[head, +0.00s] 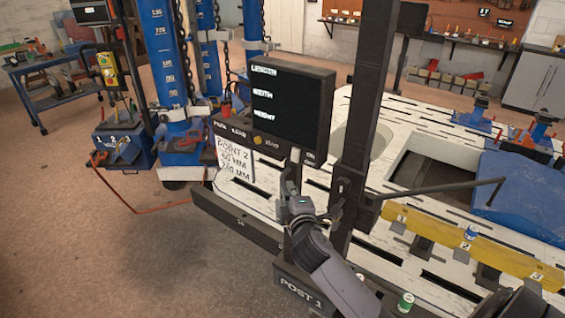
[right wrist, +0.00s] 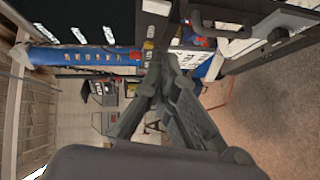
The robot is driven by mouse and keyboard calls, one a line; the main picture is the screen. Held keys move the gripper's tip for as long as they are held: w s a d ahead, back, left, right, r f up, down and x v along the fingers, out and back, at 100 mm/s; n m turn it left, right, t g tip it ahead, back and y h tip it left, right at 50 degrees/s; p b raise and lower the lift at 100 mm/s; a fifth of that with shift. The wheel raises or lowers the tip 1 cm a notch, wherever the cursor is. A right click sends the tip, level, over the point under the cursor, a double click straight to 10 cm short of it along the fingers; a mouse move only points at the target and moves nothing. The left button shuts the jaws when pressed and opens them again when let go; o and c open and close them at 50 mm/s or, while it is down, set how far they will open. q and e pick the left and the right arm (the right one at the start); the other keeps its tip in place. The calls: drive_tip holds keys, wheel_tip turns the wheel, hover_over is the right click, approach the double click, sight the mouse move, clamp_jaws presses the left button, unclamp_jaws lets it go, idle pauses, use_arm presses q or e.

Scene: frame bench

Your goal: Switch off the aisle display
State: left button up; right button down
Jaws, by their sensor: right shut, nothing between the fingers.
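The aisle display (head: 292,100) is a dark box with a black screen beside a dark upright post. White words for length, width and height show on the screen, without readable values. Its lower panel has a yellow-orange round button (head: 257,139) and a small white "ON" label (head: 310,155) at the right end. My right gripper (head: 293,168) is shut and empty, pointing up just below the panel's right part. In the right wrist view its fingertips (right wrist: 153,68) are near the panel's lower edge; I cannot tell whether they touch it. My left gripper is not in view.
The dark upright post (head: 366,110) and a thin side rod (head: 445,187) stand close to my right arm. The slotted white bench (head: 410,130) holds a yellow bar (head: 475,245). Open floor lies at left.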

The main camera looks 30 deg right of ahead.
drive_tip(key=p, duration=0.2)
approach(295, 155)
drive_tip(key=w+a+f, duration=0.2)
drive_tip(key=w+a, duration=0.1)
drive_tip(key=w, duration=0.1)
use_arm(q)
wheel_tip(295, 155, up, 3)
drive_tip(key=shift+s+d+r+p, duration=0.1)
drive_tip(key=shift+p, duration=0.45)
use_arm(e)
drive_tip(key=d, duration=0.1)
drive_tip(key=w+d, duration=0.2)
drive_tip(key=shift+d+f, duration=0.25)
drive_tip(key=shift+f, duration=0.15)
use_arm(q)
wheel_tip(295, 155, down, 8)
drive_tip(key=b, duration=0.7)
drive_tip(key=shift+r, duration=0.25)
use_arm(e)
drive_tip(key=shift+w+d+f+n+t+h, duration=0.3)
drive_tip(key=shift+d+f+n+t+h, duration=0.2)
drive_tip(key=shift+n+t, duration=0.25)
